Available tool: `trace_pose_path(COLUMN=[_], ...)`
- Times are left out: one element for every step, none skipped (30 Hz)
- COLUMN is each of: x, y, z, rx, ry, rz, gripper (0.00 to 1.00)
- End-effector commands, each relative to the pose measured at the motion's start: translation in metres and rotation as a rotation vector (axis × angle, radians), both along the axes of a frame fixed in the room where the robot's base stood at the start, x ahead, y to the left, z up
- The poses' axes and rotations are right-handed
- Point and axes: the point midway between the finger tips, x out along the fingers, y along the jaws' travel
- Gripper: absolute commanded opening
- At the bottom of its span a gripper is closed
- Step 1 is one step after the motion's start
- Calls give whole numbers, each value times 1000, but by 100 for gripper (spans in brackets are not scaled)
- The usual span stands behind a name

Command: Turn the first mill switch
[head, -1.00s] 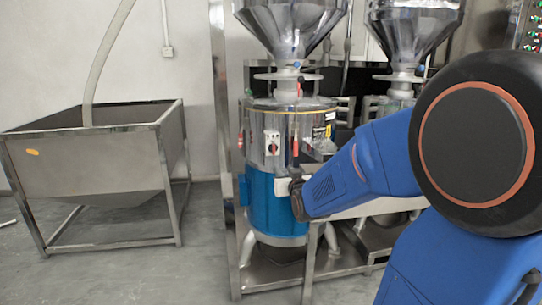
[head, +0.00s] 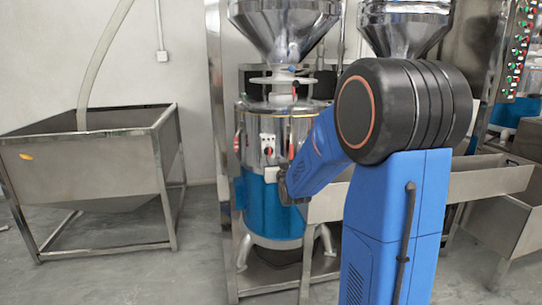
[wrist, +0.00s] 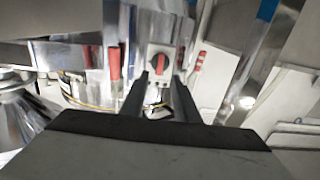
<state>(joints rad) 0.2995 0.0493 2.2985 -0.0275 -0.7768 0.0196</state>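The first mill (head: 262,205) has a steel upper body and a blue lower body. Its switch (head: 268,150) is a red and black knob on a small white plate on the mill's front. My gripper is at the arm's end just below and right of the switch plate in the head view, its fingers hard to make out there. In the wrist view, the switch (wrist: 159,64) shows ahead between the two dark fingers of my gripper (wrist: 161,76). The fingers are open and empty. I see no contact with the knob.
A steel bin (head: 85,170) on legs stands left. The second mill's hopper (head: 404,28) shows behind my arm. A steel trough (head: 490,180) and a button panel (head: 517,48) are right. In the wrist view, red-handled parts (wrist: 114,64) flank the switch.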

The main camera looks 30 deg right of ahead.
Motion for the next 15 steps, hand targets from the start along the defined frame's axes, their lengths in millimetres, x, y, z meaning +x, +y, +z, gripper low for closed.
trace_pose_path(x=[10, 14, 21, 26, 31, 37, 40, 44, 49, 52, 55, 58, 61, 62, 64], y=[-3, -4, -6, -7, -9, -11, -12, -13, -14, -15, -16, -17, -17, -18, -18], z=[-1, -1, 0, -1, -1, 0, 0, -1, 0, 0, 0, 0, 0, 0, 0], rx=[0, 0, 0, 0, 0, 0, 0, 0, 0, 0, 0, 0, 0, 0, 0], ry=[1, 1, 0, 0, 1, 0, 0, 0, 0, 0, 0, 0, 0, -1, 0], rz=[0, 0, 0, 0, 0, 0, 0, 0, 0, 0, 0, 0, 0, 0, 0], gripper=[28, 28, 28, 28, 28, 28, 28, 28, 28, 28, 28, 28, 28, 28, 28])
